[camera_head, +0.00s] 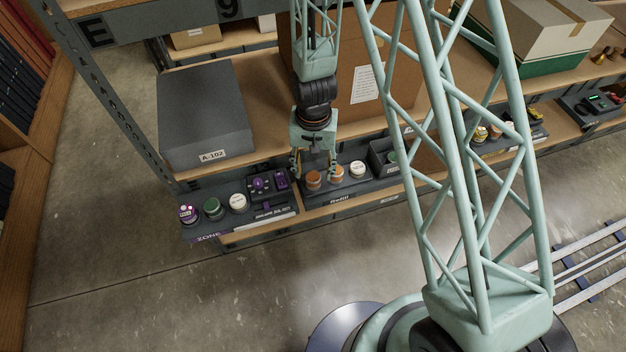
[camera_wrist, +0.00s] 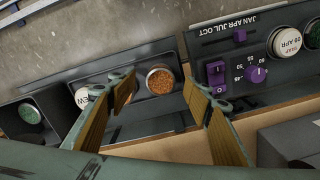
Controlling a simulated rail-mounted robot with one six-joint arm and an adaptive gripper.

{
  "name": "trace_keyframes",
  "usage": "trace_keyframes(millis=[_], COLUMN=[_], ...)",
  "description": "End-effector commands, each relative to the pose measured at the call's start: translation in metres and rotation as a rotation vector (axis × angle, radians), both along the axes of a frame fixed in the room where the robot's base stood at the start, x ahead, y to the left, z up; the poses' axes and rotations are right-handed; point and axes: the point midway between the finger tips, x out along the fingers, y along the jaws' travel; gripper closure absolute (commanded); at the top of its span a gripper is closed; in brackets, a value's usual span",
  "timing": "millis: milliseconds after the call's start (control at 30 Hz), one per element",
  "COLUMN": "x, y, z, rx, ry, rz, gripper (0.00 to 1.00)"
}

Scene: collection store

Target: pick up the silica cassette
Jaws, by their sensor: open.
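Two orange-topped round cassettes stand in the dark refill tray (camera_head: 322,200) on the shelf: a left one (camera_head: 313,181) and a right one (camera_head: 337,173). I take these as silica cassettes; I cannot tell which is meant. My gripper (camera_head: 314,172) points down over the tray, open and empty, its fingers around the left cassette in the picture. In the wrist view, one orange grainy cassette (camera_wrist: 160,80) shows between the spread fingertips (camera_wrist: 158,90). The other cassette is mostly hidden behind the left finger there. I cannot tell how high the fingertips are above the tray.
A white-topped cassette (camera_head: 357,168) stands right of the orange ones, before a dark bin (camera_head: 381,157) with a green disc. Left are a panel with a purple knob (camera_head: 259,184) and white, green and purple-topped pieces. A grey box (camera_head: 204,115) and a cardboard box stand behind.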

Motion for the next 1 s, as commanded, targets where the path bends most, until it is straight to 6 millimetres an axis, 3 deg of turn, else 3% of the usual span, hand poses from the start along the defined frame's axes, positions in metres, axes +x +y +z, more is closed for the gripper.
trace_keyframes(millis=[600, 1000], x=[0.002, 0.003], y=[0.001, 0.001], z=[-0.047, -0.051], rx=[0.0, 0.0], ry=[0.001, 0.0], rz=[0.0, 0.0], gripper=[0.54, 0.54])
